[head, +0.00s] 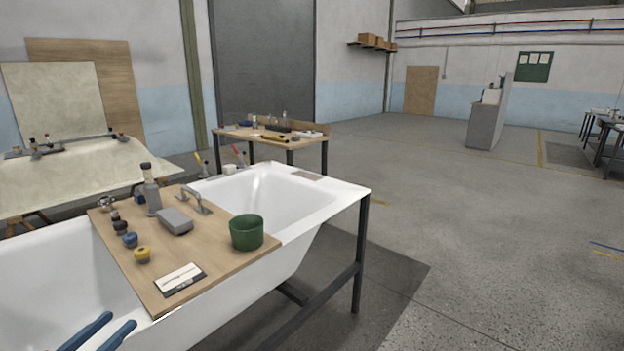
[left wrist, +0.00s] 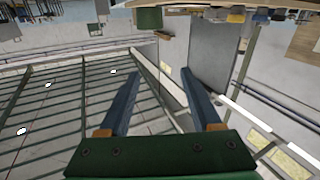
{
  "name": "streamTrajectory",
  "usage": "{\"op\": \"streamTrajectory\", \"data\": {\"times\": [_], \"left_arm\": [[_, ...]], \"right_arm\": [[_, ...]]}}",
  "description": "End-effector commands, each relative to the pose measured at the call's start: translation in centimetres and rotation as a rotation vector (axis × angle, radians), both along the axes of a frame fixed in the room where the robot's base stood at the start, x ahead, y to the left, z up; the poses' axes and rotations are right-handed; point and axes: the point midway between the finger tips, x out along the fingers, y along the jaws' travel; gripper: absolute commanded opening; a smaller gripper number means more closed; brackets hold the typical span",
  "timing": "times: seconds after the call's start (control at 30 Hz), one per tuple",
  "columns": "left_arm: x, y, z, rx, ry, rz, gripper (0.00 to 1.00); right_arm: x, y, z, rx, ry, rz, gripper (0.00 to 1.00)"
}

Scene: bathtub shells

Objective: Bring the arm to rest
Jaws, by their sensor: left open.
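My left gripper (head: 104,334) shows at the lower left edge of the head view as two blue fingers, in front of the near white tub shell. In the left wrist view my left gripper (left wrist: 164,78) is open, with two blue fingers spread and nothing between them. That view is upside down, with the ceiling beams filling its lower part. The fingers appear apart from the wooden board (head: 225,263) that lies across the tub. My right gripper is in neither view.
The white bathtub shell (head: 345,192) stands on a dark metal frame. On its board are a green cup (head: 246,232), a grey block (head: 174,221), a bottle (head: 151,190) and several small knobs. A workbench (head: 312,142) stands behind.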

Motion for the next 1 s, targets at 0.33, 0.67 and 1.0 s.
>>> {"op": "streamTrajectory", "data": {"times": [0.33,0.67,1.0], "left_arm": [[-2.6,2.8,-13.0,0.002,0.208,0.285,0.65],[-17.4,-4.2,-33.4,0.198,0.855,0.391,0.65],[-35.0,-16.5,-40.6,0.397,1.39,0.052,0.65]], "right_arm": [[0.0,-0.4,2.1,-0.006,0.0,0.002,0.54],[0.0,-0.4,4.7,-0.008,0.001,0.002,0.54],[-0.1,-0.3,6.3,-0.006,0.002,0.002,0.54]]}}
